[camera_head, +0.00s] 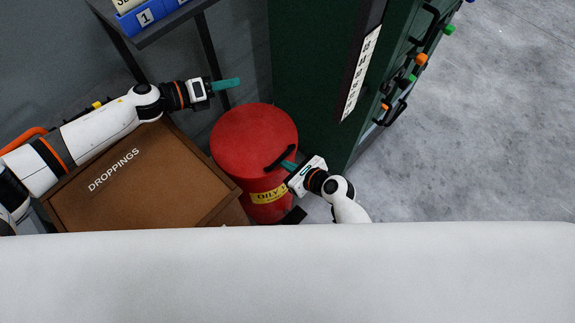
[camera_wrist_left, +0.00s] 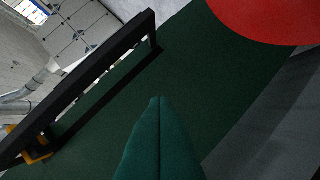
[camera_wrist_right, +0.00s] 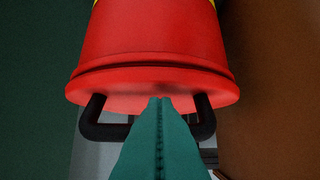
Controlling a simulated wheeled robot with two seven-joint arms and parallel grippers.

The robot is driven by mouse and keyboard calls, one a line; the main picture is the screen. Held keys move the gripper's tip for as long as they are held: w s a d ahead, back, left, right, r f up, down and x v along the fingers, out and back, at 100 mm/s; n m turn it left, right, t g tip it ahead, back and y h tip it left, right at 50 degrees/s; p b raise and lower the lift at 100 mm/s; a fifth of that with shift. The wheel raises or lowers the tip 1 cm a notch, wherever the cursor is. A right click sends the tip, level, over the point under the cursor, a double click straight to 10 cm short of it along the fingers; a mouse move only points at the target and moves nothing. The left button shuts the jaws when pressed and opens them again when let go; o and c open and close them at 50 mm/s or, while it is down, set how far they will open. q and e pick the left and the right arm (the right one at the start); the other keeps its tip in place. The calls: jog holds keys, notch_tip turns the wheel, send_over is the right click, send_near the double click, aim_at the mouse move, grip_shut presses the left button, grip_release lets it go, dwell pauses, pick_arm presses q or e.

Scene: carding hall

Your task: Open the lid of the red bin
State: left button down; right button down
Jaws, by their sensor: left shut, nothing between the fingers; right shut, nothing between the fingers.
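The red bin (camera_head: 266,204) stands on the floor with a yellow label, partly hidden by my right gripper. Its round red lid (camera_head: 248,132) looks closed, and a black handle (camera_head: 279,158) sits at the lid's near right edge. My right gripper (camera_head: 288,165) is shut and empty, its teal fingertips at the handle. In the right wrist view the shut fingers (camera_wrist_right: 160,105) lie between the two ends of the handle (camera_wrist_right: 105,130), in front of the lid rim (camera_wrist_right: 150,88); contact is unclear. My left gripper (camera_head: 238,83) is shut and empty, above and left of the lid.
A brown box marked DROPPINGS (camera_head: 150,185) stands left of the bin. A dark green cabinet (camera_head: 305,65) rises close on the right. A shelf with blue boxes (camera_head: 150,14) is at the upper left. Open concrete floor (camera_head: 490,120) lies to the right.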

jog(key=shift+w+r, duration=0.1)
jog(key=shift+r, duration=0.35)
pick_arm(q)
jog(key=c, duration=2.1)
grip_release()
jog(key=shift+c, duration=0.2)
jog(key=o, duration=0.7)
